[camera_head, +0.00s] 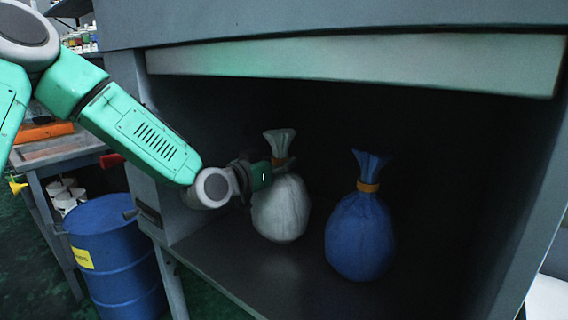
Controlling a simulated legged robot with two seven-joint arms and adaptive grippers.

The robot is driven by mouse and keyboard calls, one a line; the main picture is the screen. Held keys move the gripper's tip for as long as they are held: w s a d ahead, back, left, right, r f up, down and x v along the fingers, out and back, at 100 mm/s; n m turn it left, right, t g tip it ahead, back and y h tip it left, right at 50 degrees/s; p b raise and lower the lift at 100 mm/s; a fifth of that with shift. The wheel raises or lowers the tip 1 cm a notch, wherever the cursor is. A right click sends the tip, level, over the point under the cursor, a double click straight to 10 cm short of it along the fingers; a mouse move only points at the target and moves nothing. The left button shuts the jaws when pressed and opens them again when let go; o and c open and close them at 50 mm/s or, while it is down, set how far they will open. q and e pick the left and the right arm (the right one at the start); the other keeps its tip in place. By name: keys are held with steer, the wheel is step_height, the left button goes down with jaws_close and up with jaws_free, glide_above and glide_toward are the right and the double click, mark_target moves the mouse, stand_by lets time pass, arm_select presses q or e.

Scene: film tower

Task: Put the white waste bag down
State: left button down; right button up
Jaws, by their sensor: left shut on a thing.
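The white waste bag (281,212) is inside the dark grey cabinet, upright, tied at its neck with an orange band. Its bottom is at or just above the cabinet floor (222,262); I cannot tell whether it touches. My left gripper (274,169) reaches in from the left and is shut on the bag's neck. Its fingers are small and partly hidden in shadow at the neck. My right gripper is not in view.
A blue bag (360,236) with an orange band stands just right of the white bag. The cabinet's side walls and upper lip (360,62) frame the opening. A blue barrel (113,262) and a workbench (62,152) stand outside at the left.

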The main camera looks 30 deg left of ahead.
arm_select(q)
steer(key=c, duration=1.3)
jaws_free()
steer(key=shift+a+f, duration=0.1)
steer(key=shift+a, duration=0.25)
steer(key=shift+d, duration=0.2)
steer(key=shift+s, duration=0.25)
steer(key=s, duration=0.3)
steer(key=s+a+p, duration=0.1)
steer(key=s, duration=0.7)
steer(key=shift+s+a+r+p, duration=0.2)
steer(key=shift+a+r+p, duration=0.1)
steer(key=shift+r+p, duration=0.05)
steer(key=shift+a, duration=0.1)
